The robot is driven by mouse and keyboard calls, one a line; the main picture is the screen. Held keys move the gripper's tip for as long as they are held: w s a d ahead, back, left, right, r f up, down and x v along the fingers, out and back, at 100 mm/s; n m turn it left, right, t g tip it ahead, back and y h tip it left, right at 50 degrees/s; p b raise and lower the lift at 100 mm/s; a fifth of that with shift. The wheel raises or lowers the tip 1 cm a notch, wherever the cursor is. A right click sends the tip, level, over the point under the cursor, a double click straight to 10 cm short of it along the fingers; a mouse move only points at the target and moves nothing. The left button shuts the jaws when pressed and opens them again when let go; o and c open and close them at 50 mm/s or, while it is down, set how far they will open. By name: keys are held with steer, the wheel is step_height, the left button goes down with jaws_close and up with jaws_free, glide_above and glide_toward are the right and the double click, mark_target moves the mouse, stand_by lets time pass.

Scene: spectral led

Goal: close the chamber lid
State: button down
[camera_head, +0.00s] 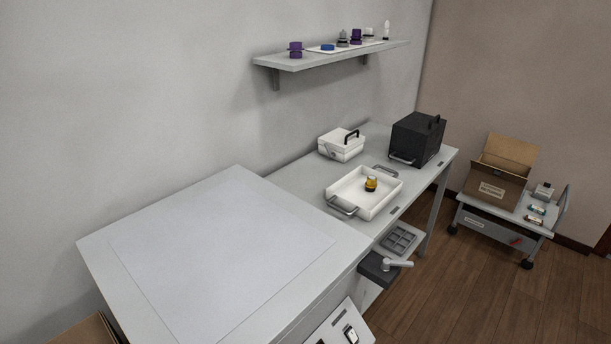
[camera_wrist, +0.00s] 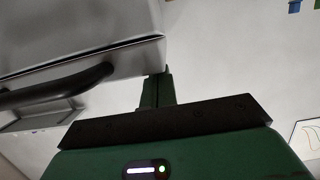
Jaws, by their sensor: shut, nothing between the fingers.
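In the head view a black box (camera_head: 414,140) stands at the far end of the bench, with a handle on top and a pale handle low on its front. A small white box (camera_head: 338,150) with a black handle on its top stands to its left; its lid looks down. I cannot tell for sure which is the chamber. In the wrist view a pale box (camera_wrist: 75,38) with a dark seam and a dark bar handle (camera_wrist: 60,92) fills the upper left. My gripper (camera_wrist: 155,88) is shut and empty, close to this box; contact is unclear. My gripper is outside the head view.
A white tray (camera_head: 345,192) with metal handles holds a yellow and black item (camera_head: 371,184). A large white cabinet top (camera_head: 220,255) fills the foreground. A wall shelf (camera_head: 325,56) carries several small parts. A cart (camera_head: 505,215) with a brown carton (camera_head: 492,191) stands at right.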

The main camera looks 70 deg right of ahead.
step_height(320, 180, up, 6)
steer(key=p, duration=0.6)
steer(key=shift+f, duration=0.2)
steer(key=f+v, duration=0.2)
steer(key=v, duration=0.7)
steer(key=shift+s+r, duration=0.35)
steer(key=shift+s, duration=0.1)
steer(key=shift+a, duration=0.1)
